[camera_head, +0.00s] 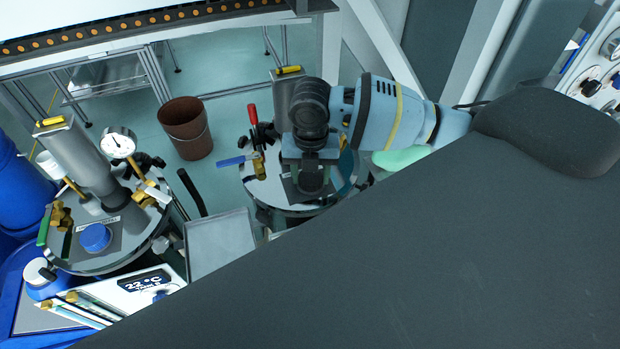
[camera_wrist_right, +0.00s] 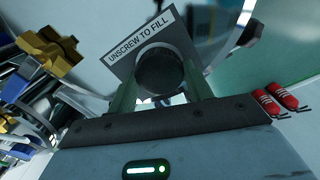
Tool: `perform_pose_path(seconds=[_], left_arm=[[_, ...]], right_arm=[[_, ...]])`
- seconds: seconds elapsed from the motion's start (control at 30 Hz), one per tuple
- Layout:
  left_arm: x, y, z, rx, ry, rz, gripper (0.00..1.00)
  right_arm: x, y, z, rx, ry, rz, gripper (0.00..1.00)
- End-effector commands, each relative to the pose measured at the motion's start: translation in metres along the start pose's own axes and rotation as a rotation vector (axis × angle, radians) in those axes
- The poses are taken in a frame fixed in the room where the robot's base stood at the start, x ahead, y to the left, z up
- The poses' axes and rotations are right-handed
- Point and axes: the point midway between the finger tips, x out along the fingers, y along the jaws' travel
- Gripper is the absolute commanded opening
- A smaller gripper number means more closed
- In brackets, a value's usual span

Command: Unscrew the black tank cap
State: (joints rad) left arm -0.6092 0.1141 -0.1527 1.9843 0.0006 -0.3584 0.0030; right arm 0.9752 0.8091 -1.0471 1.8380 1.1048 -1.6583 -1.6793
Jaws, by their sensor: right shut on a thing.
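The black tank cap (camera_wrist_right: 160,70) shows in the right wrist view between the two fingers of my right gripper (camera_wrist_right: 160,88), just below a plate (camera_wrist_right: 138,46) reading "UNSCREW TO FILL". My right gripper (camera_head: 311,176) is shut on the cap. In the head view it points down over the lid of the right-hand tank (camera_head: 270,188), and the black cap (camera_head: 313,182) shows at its tip, partly covered by the gripper. My left gripper is not in view.
A red-handled and a blue-handled valve (camera_head: 257,165) stand just left of my right gripper. The left tank has a blue cap (camera_head: 95,238) and a pressure gauge (camera_head: 118,142). A brown bucket (camera_head: 186,128) stands on the floor behind. A grey tray (camera_head: 220,245) lies between the tanks.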

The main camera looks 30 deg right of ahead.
Motion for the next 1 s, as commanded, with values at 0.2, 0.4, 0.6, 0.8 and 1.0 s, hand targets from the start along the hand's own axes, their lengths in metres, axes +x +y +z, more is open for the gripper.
perform_pose_path(seconds=[0.2,0.4,0.6,0.8,1.0], left_arm=[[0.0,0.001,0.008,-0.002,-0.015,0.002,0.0],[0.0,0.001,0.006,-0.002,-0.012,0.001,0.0],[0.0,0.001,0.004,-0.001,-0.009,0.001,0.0],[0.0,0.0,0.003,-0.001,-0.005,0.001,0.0],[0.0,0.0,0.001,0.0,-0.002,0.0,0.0]], right_arm=[[0.002,-0.001,0.0,-0.194,0.003,-0.003,0.25],[-0.001,-0.001,0.0,-0.202,0.0,-0.001,0.25],[-0.006,-0.001,0.0,-0.201,-0.001,0.0,0.25],[-0.011,0.0,0.001,-0.201,-0.002,0.0,0.25],[-0.016,0.0,0.001,-0.2,-0.002,0.001,0.25]])
